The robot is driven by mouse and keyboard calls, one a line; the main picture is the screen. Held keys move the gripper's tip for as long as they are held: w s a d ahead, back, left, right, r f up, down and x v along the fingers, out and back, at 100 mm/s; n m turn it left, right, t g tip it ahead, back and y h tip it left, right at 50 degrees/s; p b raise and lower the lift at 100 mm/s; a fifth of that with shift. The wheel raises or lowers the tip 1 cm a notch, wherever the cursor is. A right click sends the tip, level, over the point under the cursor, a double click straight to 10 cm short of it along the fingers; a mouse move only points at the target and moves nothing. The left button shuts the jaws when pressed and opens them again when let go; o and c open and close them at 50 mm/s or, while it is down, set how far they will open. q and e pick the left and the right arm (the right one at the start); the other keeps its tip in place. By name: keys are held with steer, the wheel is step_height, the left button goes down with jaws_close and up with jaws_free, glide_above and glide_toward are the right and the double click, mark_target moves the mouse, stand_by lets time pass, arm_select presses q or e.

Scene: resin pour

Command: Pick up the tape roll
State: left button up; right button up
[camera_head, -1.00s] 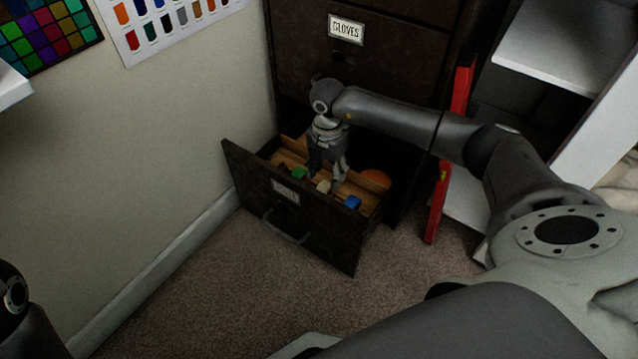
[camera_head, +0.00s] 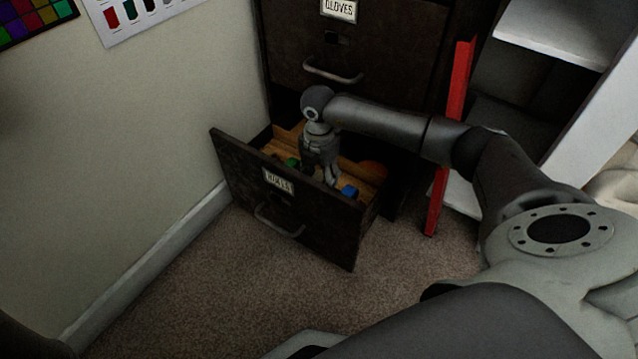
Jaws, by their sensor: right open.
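An open drawer (camera_head: 238,172) at floor level holds several small coloured things: a green one (camera_head: 292,162), a blue one (camera_head: 349,191) and a rounded orange one (camera_head: 373,170). I cannot tell which of them is the tape roll. My right gripper (camera_head: 320,178) points down inside the drawer, between the green and the blue things. It is open. The drawer's front hides its fingertips, and the gripper covers what lies right under it. My left gripper is not in view.
The dark cabinet (camera_head: 390,50) rises behind the drawer, with a closed "GLOVES" drawer above. A red upright piece (camera_head: 452,130) and white shelving (camera_head: 555,35) stand at the right. A wall is at the left. Carpet (camera_head: 190,300) in front is clear.

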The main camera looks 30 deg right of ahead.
steer(key=c, duration=1.1)
steer(key=shift+r, duration=0.15)
